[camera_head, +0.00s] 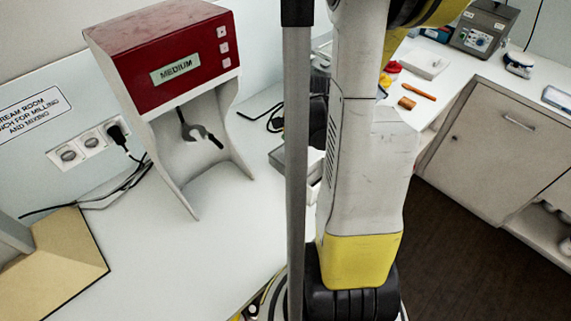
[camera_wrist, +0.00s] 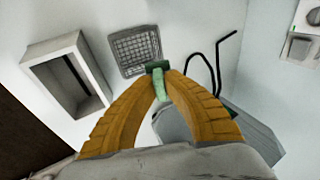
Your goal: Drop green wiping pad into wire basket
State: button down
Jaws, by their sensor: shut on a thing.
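My gripper (camera_wrist: 163,76) is shut on the green wiping pad (camera_wrist: 159,88), which shows between its two yellow-brown fingertips in the wrist view. The pad's darker top edge sticks out above the fingertips. The wire basket (camera_wrist: 134,50) is a grey mesh tray on the pale surface, just beyond and left of the fingertips in the picture. It appears empty. The pad looks apart from the basket's mesh, but its height above it cannot be told. In the head view my arm hides the gripper and the pad.
A white open box (camera_wrist: 42,52) lies left of the basket. A grey object (camera_wrist: 178,122) and a black cable or bent handle (camera_wrist: 221,62) are to the right. In the head view, a red-topped mill (camera_head: 175,65) stands on the left bench; small tools lie on the far bench.

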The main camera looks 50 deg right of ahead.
jog(key=shift+f+b, duration=0.4)
jog(key=shift+f, duration=0.55)
jog(key=c, duration=1.5)
grip_release()
jog(key=shift+c, duration=0.2)
jog(key=shift+r, duration=0.1)
jog(key=v, duration=1.2)
